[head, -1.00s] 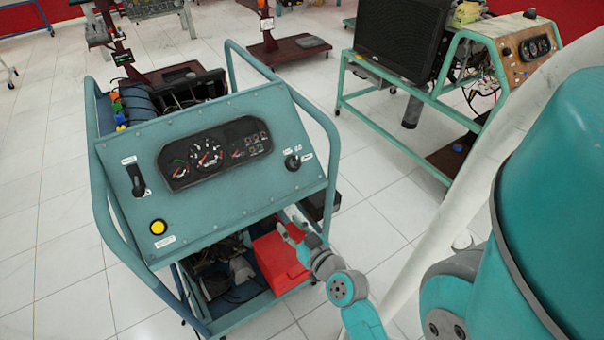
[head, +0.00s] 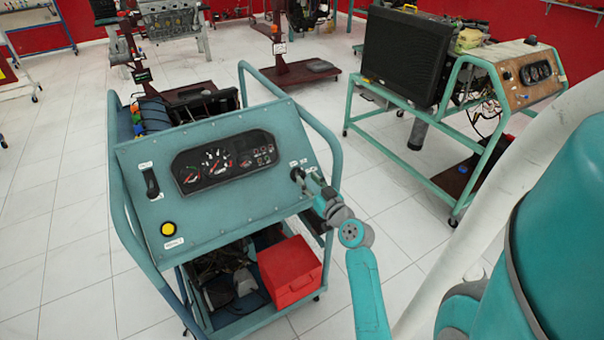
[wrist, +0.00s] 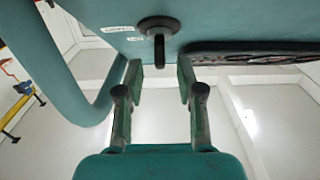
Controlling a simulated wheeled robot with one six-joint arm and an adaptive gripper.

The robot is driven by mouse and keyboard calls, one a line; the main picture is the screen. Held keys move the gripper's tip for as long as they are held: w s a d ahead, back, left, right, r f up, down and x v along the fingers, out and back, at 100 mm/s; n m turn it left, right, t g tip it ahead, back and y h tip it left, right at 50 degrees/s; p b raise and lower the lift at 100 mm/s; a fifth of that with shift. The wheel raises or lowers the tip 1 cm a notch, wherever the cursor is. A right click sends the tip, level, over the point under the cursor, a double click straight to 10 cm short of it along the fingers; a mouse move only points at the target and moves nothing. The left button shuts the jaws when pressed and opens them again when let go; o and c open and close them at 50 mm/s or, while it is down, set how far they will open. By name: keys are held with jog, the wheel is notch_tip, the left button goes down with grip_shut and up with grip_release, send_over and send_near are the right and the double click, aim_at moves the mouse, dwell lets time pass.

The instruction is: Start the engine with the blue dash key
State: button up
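The blue engine trainer's sloped dash panel (head: 240,205) faces me, with its black key (head: 296,174) at the right end beside small white labels. In the wrist view the key (wrist: 158,48) stands out from a round black base on the teal panel (wrist: 90,12). My gripper (head: 308,178) is at the panel's right end, close to the key. In the wrist view my gripper (wrist: 160,77) is open, its two fingers apart. The key lines up with the gap between the fingertips; neither finger visibly touches it.
The panel also has a gauge cluster (head: 225,163), a black lever switch (head: 151,183) and a yellow button (head: 168,229). A tubular frame rail (head: 322,135) runs close beside my gripper. A red box (head: 290,270) sits below. Another trainer (head: 525,75) stands at the right.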

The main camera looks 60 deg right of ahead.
aim_at(305, 176)
jog(key=shift+x, duration=2.3)
grip_shut()
